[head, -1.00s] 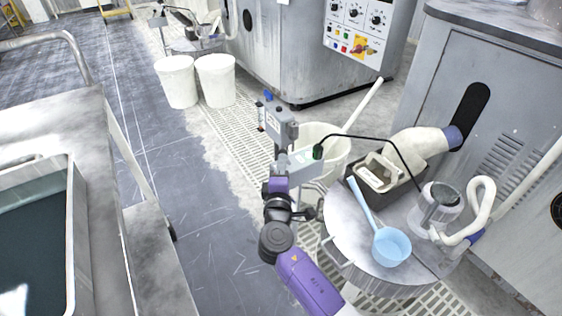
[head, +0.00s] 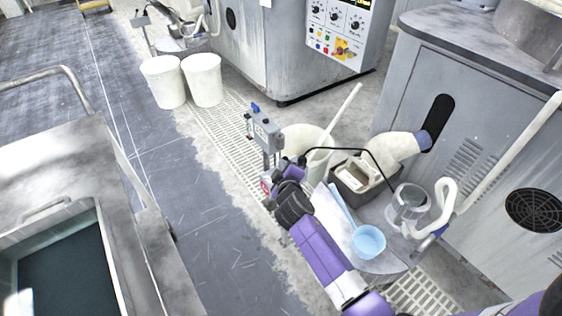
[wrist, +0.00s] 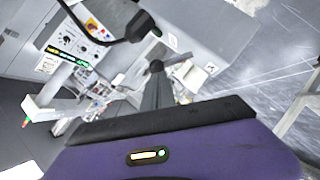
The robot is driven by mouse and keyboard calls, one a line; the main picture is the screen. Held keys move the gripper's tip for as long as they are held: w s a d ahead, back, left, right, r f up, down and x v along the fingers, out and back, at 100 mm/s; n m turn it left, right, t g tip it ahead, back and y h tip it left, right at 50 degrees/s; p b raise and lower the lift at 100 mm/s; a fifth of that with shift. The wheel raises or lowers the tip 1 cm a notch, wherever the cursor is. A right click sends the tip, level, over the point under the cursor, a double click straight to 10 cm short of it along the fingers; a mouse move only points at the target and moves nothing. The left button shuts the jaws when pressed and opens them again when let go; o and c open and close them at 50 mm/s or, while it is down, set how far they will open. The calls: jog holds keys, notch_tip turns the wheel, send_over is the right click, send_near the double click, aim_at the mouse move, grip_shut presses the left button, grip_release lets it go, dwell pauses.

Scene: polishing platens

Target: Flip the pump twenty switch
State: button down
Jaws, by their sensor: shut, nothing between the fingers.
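A grey switch box (head: 267,136) stands on a post left of the white bucket in the head view. A small blue switch lever (head: 255,107) sticks up from its top. The label on its face is too small to read. My gripper (wrist: 156,68) is shut and empty, its dark fingers pointing away in the wrist view. In the head view my purple hand is just below and right of the box, and the fingertips are hidden there. I cannot tell whether they touch the box or post.
A round stand holds a light blue ladle (head: 368,241) and a clear jar (head: 410,203). A dark bin (head: 362,182) and white bucket (head: 318,140) stand beside it. A grey cabinet (head: 400,105) is at right.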

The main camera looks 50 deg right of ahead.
jog(key=shift+r+p, duration=0.75)
jog(key=shift+r, duration=0.05)
